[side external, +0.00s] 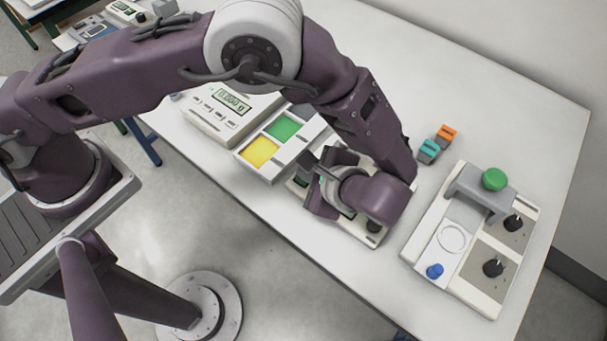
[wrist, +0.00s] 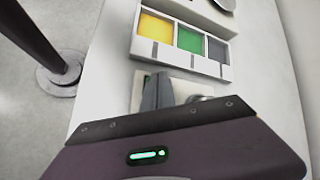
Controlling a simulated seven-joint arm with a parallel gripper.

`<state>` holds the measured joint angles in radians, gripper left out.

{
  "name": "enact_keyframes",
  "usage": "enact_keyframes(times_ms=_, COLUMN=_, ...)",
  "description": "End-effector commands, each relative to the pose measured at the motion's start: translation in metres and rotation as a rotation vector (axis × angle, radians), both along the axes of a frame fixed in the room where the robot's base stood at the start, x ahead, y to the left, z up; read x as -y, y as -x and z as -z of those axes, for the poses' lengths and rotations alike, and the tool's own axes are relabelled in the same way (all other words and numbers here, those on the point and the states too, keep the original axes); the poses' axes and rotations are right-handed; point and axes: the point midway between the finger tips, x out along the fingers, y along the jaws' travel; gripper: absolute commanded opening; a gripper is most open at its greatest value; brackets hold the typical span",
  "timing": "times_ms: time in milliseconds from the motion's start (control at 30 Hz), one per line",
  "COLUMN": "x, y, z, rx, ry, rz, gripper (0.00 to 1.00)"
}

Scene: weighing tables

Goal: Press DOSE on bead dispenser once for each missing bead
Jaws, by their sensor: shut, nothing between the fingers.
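My gripper (side external: 318,187) is shut and empty, low over a pale device (side external: 358,232) with a black knob near its right end. My wrist and gripper hide most of that device, and no DOSE label is readable. In the wrist view the closed fingers (wrist: 158,92) are over a pale panel; whether they touch it I cannot tell. A white tray (side external: 244,156) beside the device has yellow (side external: 261,150) and green (side external: 283,127) compartments; the wrist view also shows a grey compartment (wrist: 218,49). Single beads cannot be made out.
A scale (side external: 212,118) with a lit display stands left of the tray. Teal (side external: 429,150) and orange (side external: 446,134) blocks lie behind. The table's far side is clear.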

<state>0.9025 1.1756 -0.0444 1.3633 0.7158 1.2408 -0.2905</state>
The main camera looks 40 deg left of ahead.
Motion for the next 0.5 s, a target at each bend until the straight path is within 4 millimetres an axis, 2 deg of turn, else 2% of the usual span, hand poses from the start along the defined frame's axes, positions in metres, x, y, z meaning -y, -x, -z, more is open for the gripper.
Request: enact_keyframes(times_ms=500, x=0.0001, y=0.0000, z=0.0057, rx=0.000, ry=0.000, rz=0.000, gripper=0.00)
